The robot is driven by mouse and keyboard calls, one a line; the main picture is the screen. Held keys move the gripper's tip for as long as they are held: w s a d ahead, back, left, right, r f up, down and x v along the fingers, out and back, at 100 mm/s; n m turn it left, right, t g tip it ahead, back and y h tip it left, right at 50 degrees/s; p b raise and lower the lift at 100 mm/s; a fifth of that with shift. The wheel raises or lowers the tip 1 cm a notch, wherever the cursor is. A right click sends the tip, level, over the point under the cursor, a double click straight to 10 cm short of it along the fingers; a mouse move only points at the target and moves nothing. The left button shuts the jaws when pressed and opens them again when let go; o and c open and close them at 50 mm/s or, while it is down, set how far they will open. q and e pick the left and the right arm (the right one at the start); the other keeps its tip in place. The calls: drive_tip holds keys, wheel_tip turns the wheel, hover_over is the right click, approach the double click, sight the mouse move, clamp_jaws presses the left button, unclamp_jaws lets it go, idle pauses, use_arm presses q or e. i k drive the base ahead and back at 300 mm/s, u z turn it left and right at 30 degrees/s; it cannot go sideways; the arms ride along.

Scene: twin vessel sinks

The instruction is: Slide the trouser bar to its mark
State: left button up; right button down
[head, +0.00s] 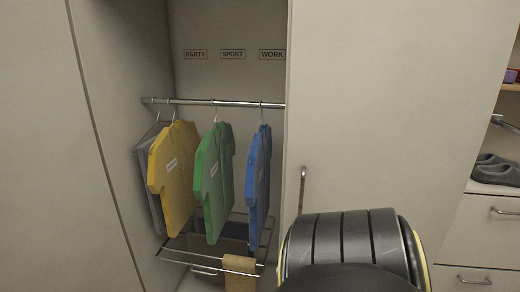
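A metal trouser rack (178,252) with several thin bars sits low in the open wardrobe bay, below the hanging shirts. A tan cloth (240,274) hangs over its front bar, and dark and brown cloths hang farther back. I cannot make out a mark for the bar. The shirts hide part of the rack, and the picture's lower edge cuts off what is below it. A black arm link of mine fills the lower right, in front of the sliding door. Neither gripper shows.
Yellow (173,177), green (214,180) and blue (258,187) shirts hang from a rail (240,103) above the rack. A pale door panel (390,110) with an upright handle (302,190) covers the bay's right side. Shoes (494,170) and drawers stand far right.

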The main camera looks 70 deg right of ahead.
sight(206, 265)
drive_tip(key=u, duration=0.8)
drive_tip(key=i, duration=1.5)
drive_tip(key=z, duration=4.1)
